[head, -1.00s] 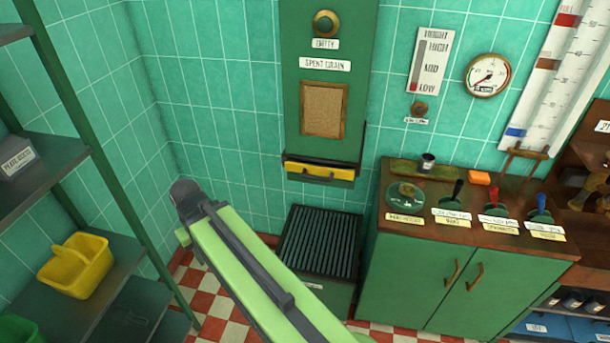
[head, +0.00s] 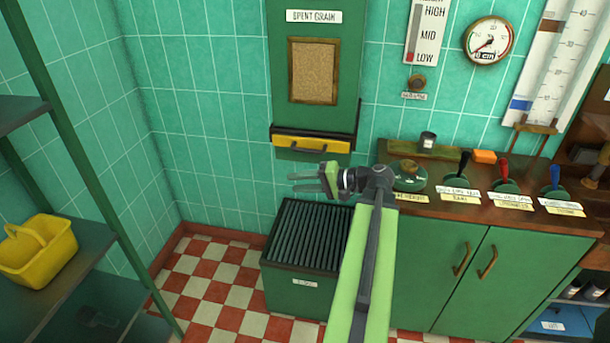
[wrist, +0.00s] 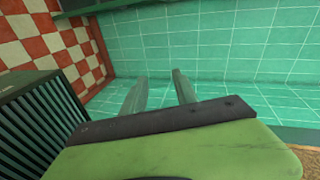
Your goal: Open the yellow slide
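The yellow slide (head: 311,144) is a flat yellow bar with a dark handle, set across the bottom of the green spent grain chute (head: 356,60). It looks closed against the chute. My gripper (head: 300,182) is a little below the slide, its fingers pointing left, and does not touch it. In the wrist view the two fingers of my gripper (wrist: 158,90) stand apart with nothing between them, facing green tiles. The slide cannot be made out in the wrist view.
A slatted green bin (head: 300,285) stands on the floor below the chute. A green cabinet (head: 440,265) with levers on top is at the right. A shelf rack (head: 70,270) with a yellow basket (head: 38,250) is at the left.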

